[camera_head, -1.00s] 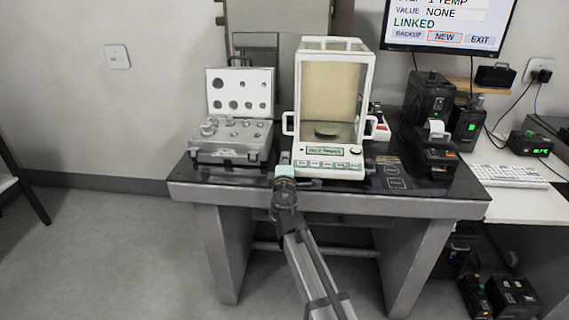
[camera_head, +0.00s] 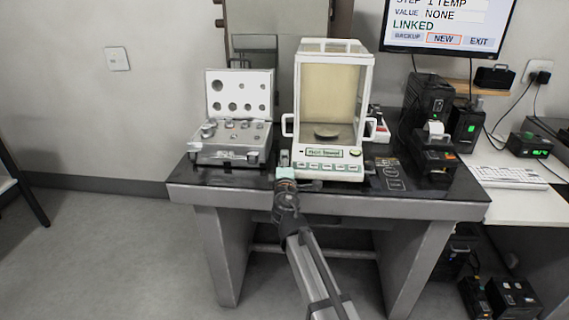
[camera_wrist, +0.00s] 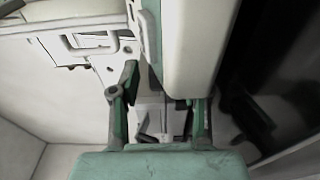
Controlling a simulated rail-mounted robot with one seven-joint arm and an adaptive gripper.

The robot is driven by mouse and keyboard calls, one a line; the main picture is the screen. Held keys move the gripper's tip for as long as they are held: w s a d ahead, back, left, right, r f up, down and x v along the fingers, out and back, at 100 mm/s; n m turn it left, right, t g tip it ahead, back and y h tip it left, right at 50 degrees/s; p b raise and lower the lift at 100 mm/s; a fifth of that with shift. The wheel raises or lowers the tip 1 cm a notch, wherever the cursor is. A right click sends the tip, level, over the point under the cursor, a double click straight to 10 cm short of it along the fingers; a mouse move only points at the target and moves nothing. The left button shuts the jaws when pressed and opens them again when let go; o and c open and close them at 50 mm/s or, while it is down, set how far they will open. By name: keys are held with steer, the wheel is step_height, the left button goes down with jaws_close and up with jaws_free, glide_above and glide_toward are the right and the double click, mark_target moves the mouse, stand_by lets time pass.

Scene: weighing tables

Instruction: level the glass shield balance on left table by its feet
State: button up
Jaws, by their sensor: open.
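The glass shield balance (camera_head: 330,172) stands on the dark-topped left table (camera_head: 420,208). It has a white frame, side handles, a round pan inside and a front panel with a small green display, whose text is too small to read surely. My gripper (camera_head: 284,161) is at the balance's front left corner. In the wrist view my gripper (camera_wrist: 160,115) is open, with its two green-and-dark fingers apart. The balance's pale side (camera_wrist: 195,45) fills the upper middle of that view, just beyond the fingers. Pale and grey parts show between the fingers; I cannot tell whether one is a foot. No contact is clear.
An open weight case (camera_head: 230,150) stands left of the balance on the same table. A printer (camera_head: 434,150) and other dark devices stand to the right, beside a white desk (camera_head: 520,205) with a keyboard (camera_head: 508,178). A monitor (camera_head: 448,28) hangs above.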

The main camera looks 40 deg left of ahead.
steer(key=v, duration=1.2)
steer(key=shift+a, duration=0.1)
steer(key=s+a+p, duration=0.6)
steer(key=s+a, duration=0.2)
steer(key=s, duration=0.1)
steer(key=w+d+m+t+h, duration=0.2)
steer(key=d+m+t+h, duration=0.1)
steer(key=d+m+h, duration=0.25)
steer(key=shift+n+h, duration=0.45)
steer(key=x, duration=0.5)
steer(key=p+x, duration=0.1)
steer(key=x, duration=1.1)
steer(key=shift+a+r, duration=0.2)
steer(key=shift+a, duration=0.1)
jaws_close()
